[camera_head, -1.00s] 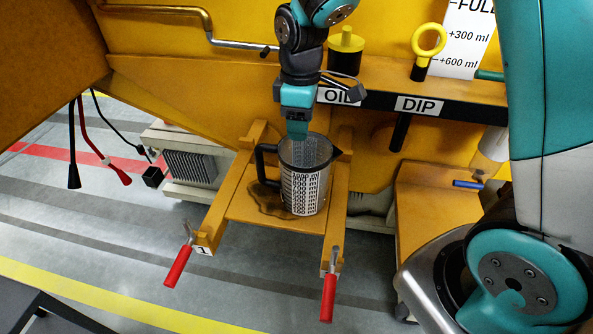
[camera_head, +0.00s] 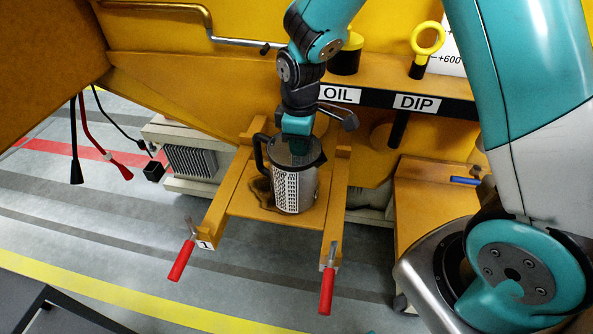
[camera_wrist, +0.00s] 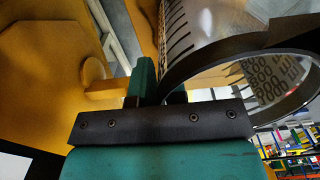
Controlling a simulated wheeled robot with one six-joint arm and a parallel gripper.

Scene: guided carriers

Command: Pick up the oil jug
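The oil jug (camera_head: 295,190) is a clear, cylindrical jug with printed markings, a dark handle on its left and a dark rim. It stands on the yellow carrier platform (camera_head: 240,203), beside a brown oil puddle. My gripper (camera_head: 296,128) points down at the jug's rim, overlapping its top in the head view. In the wrist view, one teal finger (camera_wrist: 141,80) is close beside the jug's wall and rim (camera_wrist: 205,60). The other finger is mostly hidden, so whether the fingers are closed on the rim does not show.
A dark shelf edge with OIL and DIP labels (camera_head: 418,103) runs behind. A yellow dipstick ring (camera_head: 428,38) stands above it. Two red-handled clamps (camera_head: 181,260) stick out at the platform's front. Red and black cables (camera_head: 100,150) hang at left.

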